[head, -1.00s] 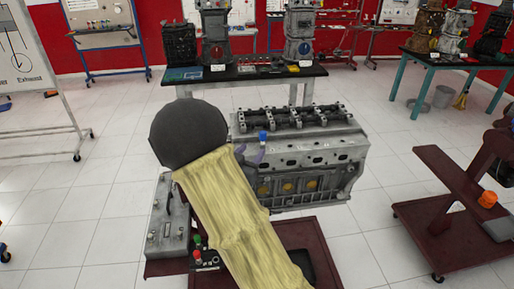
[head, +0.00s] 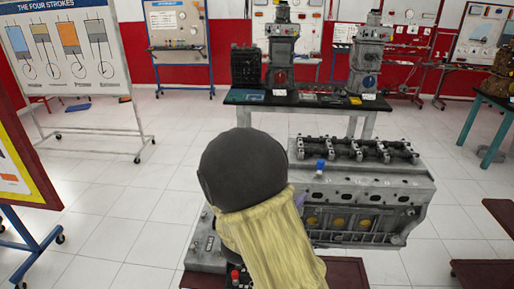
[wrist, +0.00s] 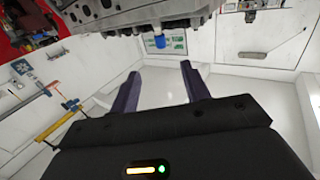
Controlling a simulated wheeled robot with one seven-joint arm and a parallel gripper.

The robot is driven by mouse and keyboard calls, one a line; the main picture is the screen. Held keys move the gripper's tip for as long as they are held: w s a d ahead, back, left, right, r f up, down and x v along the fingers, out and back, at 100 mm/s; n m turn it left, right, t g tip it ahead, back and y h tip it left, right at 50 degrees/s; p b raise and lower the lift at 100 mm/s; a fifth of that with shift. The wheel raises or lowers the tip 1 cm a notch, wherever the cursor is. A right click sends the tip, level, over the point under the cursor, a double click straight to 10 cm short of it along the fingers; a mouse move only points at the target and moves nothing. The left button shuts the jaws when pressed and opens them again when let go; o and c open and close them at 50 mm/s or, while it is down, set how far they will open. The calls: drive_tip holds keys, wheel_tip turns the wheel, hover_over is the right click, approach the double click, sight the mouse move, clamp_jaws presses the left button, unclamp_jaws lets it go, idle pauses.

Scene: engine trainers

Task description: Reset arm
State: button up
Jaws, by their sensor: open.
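My gripper (wrist: 160,88) is open in the wrist view, with its two dark purple fingers apart and nothing between them. In the head view my arm, in a yellow sleeve with a dark round joint, hides most of the gripper; only a bit of purple (head: 300,198) shows beside the engine block. The grey engine block (head: 370,190) stands on a dark red stand to the right of my arm. A blue-capped part (head: 320,166) sits on its top left; a blue piece (wrist: 160,41) also shows beyond the fingers in the wrist view, below the engine's edge.
A black-topped table (head: 300,97) with engine models stands behind the engine. A four-strokes whiteboard (head: 70,50) on wheels and a yellow-edged board (head: 25,165) stand at left. A dark red stand is at the right edge. White tiled floor (head: 120,190) is open at left.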

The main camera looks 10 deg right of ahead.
drive_tip(key=a+f+n+g+y, duration=0.2)
drive_tip(key=a+f+n+y, duration=0.35)
drive_tip(key=y, duration=0.65)
drive_tip(key=s+d+f+n+g+y, duration=0.1)
drive_tip(key=s+n+g, duration=0.3)
drive_tip(key=s, duration=1.2)
drive_tip(key=f+g, duration=0.1)
drive_tip(key=g, duration=0.2)
drive_tip(key=shift+f+y, duration=0.2)
drive_tip(key=shift+y, duration=0.2)
drive_tip(key=shift+n, duration=0.25)
drive_tip(key=shift+c, duration=0.6)
